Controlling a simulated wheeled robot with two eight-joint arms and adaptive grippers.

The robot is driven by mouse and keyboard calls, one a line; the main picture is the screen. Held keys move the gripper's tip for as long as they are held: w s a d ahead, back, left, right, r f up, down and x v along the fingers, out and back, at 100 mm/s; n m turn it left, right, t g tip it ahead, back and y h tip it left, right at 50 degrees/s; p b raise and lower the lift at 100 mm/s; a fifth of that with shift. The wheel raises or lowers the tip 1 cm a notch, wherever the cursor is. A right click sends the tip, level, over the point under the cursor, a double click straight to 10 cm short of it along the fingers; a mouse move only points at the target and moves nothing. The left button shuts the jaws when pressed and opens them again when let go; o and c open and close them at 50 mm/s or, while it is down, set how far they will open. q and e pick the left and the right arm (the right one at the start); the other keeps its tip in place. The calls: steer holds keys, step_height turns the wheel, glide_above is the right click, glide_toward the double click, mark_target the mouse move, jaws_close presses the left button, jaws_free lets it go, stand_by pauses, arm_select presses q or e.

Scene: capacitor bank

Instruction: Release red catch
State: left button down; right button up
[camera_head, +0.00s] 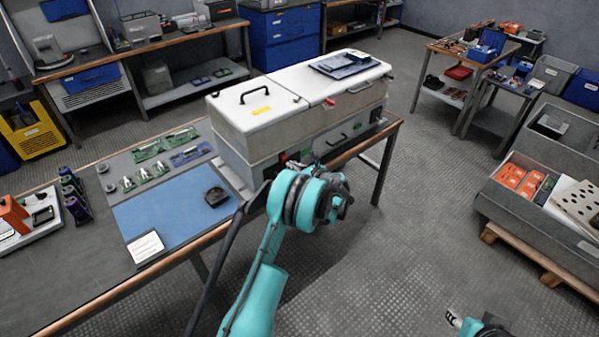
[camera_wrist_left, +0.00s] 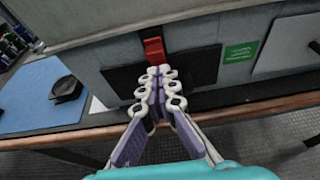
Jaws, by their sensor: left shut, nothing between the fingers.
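The red catch (camera_wrist_left: 153,48) sits upright on a black panel on the front of the grey cabinet, just below the upper body's lower edge. It also shows in the head view (camera_head: 283,160), partly behind my arm. My left gripper (camera_wrist_left: 160,72) is shut and empty, its fingertips at the lower end of the catch. I cannot tell whether they touch it. In the head view my left wrist hides most of that gripper. My right gripper (camera_head: 453,318) only peeks in at the bottom right, and its fingers are unclear.
The white-lidded cabinet (camera_head: 235,115) stands on a workbench with a wooden edge (camera_head: 180,252). A second red part (camera_head: 331,102) is at its lid edge. A blue mat (camera_head: 160,212) with a small dark tray (camera_head: 215,196) lies to the left.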

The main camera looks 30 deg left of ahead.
arm_select(q)
steer(key=shift+x, duration=1.1)
step_height(320, 180, up, 3)
steer(key=shift+f, duration=0.2)
steer(key=shift+w+f, duration=0.1)
